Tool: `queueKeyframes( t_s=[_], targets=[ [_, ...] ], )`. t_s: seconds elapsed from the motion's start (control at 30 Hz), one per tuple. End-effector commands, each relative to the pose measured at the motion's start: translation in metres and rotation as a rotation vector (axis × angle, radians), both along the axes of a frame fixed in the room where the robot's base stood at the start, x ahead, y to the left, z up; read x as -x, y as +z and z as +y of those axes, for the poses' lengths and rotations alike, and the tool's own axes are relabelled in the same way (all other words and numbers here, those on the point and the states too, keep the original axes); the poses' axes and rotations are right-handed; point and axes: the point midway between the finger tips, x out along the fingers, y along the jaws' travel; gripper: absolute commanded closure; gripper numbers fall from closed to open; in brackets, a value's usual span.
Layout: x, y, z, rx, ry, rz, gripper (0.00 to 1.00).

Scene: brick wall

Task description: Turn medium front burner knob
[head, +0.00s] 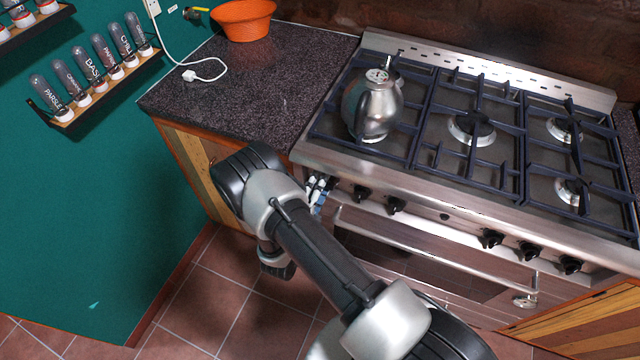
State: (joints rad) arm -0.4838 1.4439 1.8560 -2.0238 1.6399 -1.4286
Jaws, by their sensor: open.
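The stove's steel front panel carries a row of black knobs. Two are at the left, a left knob (361,193) and a knob beside it (396,204). Three are at the right, one nearer the middle (491,239), one beside it (528,251) and one at the far right (570,264). No label shows which is the medium front burner knob. My gripper (319,192) is open at the panel's left end, left of the leftmost clear knob. It is small and partly hidden by my arm; I cannot tell whether it touches anything.
A steel kettle (372,105) stands on the left side of the stove (420,178). The oven door handle (430,245) runs below the knobs. A dark countertop (250,85) with an orange bowl (243,19) and white cable (205,72) lies left. The tiled floor (190,310) is clear.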

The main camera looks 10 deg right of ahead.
Motion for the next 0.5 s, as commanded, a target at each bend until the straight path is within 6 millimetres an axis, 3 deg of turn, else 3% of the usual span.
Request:
queueKeyframes(
  t_s=[0.5],
  targets=[
    [0.056,0.000,0.041,0.000,0.003,0.000,0.44]
  ],
)
